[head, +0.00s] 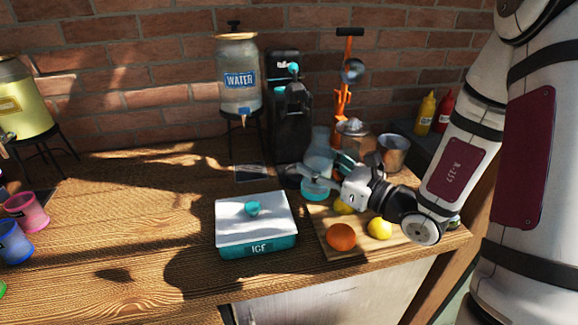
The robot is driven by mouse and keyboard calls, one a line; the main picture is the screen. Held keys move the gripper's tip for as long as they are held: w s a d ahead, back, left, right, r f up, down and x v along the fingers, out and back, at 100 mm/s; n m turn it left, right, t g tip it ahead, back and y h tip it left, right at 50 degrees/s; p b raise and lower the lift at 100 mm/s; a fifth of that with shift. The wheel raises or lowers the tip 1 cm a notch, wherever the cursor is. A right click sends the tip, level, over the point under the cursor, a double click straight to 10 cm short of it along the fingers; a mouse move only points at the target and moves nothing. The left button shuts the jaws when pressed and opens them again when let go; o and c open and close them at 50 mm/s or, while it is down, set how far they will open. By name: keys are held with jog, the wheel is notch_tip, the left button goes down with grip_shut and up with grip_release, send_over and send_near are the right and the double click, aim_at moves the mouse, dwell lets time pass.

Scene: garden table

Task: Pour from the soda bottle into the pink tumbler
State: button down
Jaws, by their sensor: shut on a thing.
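The pink tumbler (28,212) is at the left edge of the table, behind a blue tumbler. The soda bottle (319,152) looks clear, with a teal base, and stands about upright just right of the black soda maker (287,118). My gripper (322,178) reaches in from the right and is shut on the bottle's lower part. Its fingers hide part of the bottle. I cannot tell whether the base touches the table, or see how much liquid is inside. The tumbler is far to the left of my gripper.
A teal ice box (258,241) with a white lid stands left of my gripper. A cutting board (331,240) bears an orange (341,236) and lemons. A water dispenser (239,80) and a metal cup (393,152) stand behind. The table's left-middle is largely clear.

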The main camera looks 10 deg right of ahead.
aim_at(313, 160)
jog(key=w+m+h, duration=0.1)
jog(key=w+f+m+t+h, duration=0.1)
jog(key=w+h, duration=0.1)
jog(key=shift+w+f, duration=0.2)
jog(key=shift+w+d+f+m+t+h, duration=0.1)
jog(key=shift+w+f+m+t+h, duration=0.2)
jog(key=shift+w+m+h, duration=0.25)
jog(key=shift+w+d+f+m+t+h, duration=0.15)
jog(key=shift+w+m+t+h, duration=0.15)
jog(key=shift+h, duration=0.35)
